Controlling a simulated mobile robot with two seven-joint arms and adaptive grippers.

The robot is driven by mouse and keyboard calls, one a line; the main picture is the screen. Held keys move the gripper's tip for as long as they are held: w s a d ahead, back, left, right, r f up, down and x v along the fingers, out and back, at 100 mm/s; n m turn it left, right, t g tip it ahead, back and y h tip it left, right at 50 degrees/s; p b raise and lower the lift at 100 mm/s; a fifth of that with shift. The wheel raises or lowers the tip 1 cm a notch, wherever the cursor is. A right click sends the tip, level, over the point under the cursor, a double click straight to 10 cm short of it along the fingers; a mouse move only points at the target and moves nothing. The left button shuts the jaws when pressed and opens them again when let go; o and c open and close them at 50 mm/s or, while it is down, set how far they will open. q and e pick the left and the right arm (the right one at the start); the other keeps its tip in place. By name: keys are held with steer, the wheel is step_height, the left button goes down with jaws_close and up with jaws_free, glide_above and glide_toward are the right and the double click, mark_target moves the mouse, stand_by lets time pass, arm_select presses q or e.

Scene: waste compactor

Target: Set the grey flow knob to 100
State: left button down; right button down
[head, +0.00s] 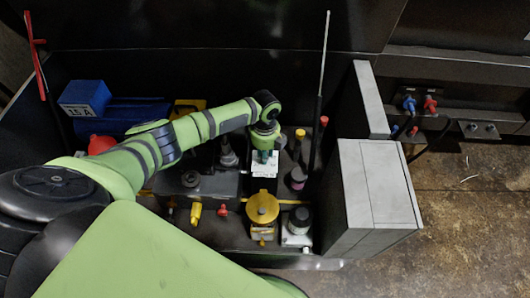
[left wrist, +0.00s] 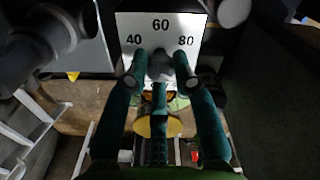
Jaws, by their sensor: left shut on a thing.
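The grey flow knob (left wrist: 160,67) sits in front of a white dial plate (left wrist: 128,28) that shows 40, 60 and 80. The 100 mark and the knob's pointer cannot be made out. My left gripper (left wrist: 159,62) has its dark green fingers shut on the knob, one on each side. In the head view the left gripper (head: 263,154) reaches down over the white plate (head: 264,170) and hides the knob. My right gripper is in neither view.
A yellow round valve (head: 262,207) stands in front of the plate. A black-topped knob (head: 299,216) and a purple-banded one (head: 298,178) stand to its right. A tall thin rod (head: 322,80) and a grey box (head: 376,195) rise farther right. Blue boxes (head: 84,97) lie at the left.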

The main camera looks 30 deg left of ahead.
arm_select(q)
steer(key=c, duration=1)
jaws_free()
steer(key=shift+r, duration=0.15)
step_height(320, 180, up, 12)
steer(key=shift+s+f, duration=0.1)
steer(key=shift+f, duration=0.15)
